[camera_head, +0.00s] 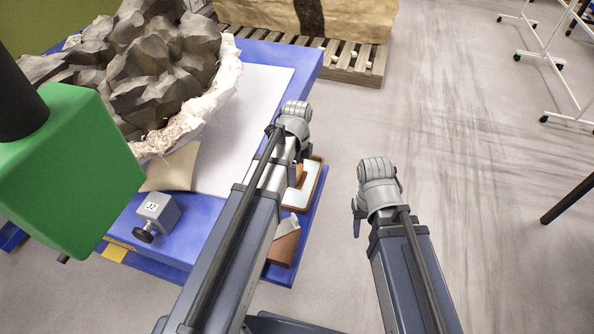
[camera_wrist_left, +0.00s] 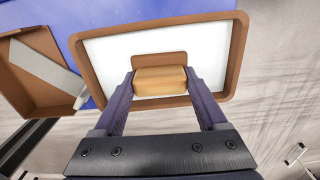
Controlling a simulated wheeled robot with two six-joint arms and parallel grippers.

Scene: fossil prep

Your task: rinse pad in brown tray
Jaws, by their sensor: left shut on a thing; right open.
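The brown tray (camera_wrist_left: 237,60) has a brown rim and a white inside. In the left wrist view it lies ahead of my left gripper (camera_wrist_left: 160,82), which is shut on a tan pad (camera_wrist_left: 160,84). The pad is over the tray's white area, in front of a brown block (camera_wrist_left: 158,59); I cannot tell whether it touches the tray floor. In the head view the tray (camera_head: 317,182) shows at the table's right edge, partly hidden by my left arm. My right gripper (camera_head: 358,216) is off the table to the right, open, mostly hidden by its own wrist.
A second brown tray (camera_wrist_left: 28,84) with a pale strip (camera_wrist_left: 45,68) lies left of the first. A big fossil rock (camera_head: 160,65) in a white jacket fills the blue table's left. Open floor lies right.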

